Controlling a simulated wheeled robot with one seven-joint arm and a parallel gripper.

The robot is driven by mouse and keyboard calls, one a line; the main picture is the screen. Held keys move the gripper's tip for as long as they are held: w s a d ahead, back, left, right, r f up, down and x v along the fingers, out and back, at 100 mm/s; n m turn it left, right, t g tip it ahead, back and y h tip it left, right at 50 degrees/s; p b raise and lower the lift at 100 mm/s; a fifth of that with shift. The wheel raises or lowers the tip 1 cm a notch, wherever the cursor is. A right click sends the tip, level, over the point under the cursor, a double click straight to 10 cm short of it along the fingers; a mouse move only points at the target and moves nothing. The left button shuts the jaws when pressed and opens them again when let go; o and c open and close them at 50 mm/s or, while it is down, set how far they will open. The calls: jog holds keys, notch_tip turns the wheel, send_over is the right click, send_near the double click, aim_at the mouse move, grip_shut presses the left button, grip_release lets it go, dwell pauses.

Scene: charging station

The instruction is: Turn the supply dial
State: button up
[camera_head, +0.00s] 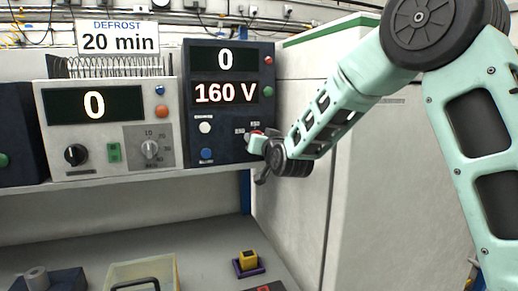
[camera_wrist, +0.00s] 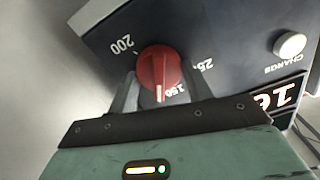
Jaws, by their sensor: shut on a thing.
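The supply dial is a red knob (camera_wrist: 158,65) with a white pointer line, on the dark supply unit (camera_head: 196,135). In the wrist view the pointer line is near the 150 mark, with 200 and a partly hidden 25_ mark around the knob. My gripper (camera_wrist: 160,84) has one finger on each side of the knob and is shut on it. In the head view my gripper (camera_head: 262,146) is at the unit's lower right and hides most of the dial. The unit's displays (camera_head: 225,93) read 0 and 160 V.
A white unit (camera_head: 104,151) reading 0, with its own knobs, stands left of the supply. A sign (camera_head: 117,39) above it reads DEFROST 20 min. A tall grey cabinet (camera_head: 300,205) is close at the right. A yellow block (camera_head: 248,259) and a tray (camera_head: 165,270) are below.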

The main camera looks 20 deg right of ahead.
dwell(0.3)
jog(key=o, duration=1)
jog(key=shift+c, duration=0.2)
jog(key=s+b, duration=0.4)
jog(key=s, duration=1.3)
jog(key=shift+s+a, duration=0.2)
jog(key=shift+s, duration=0.05)
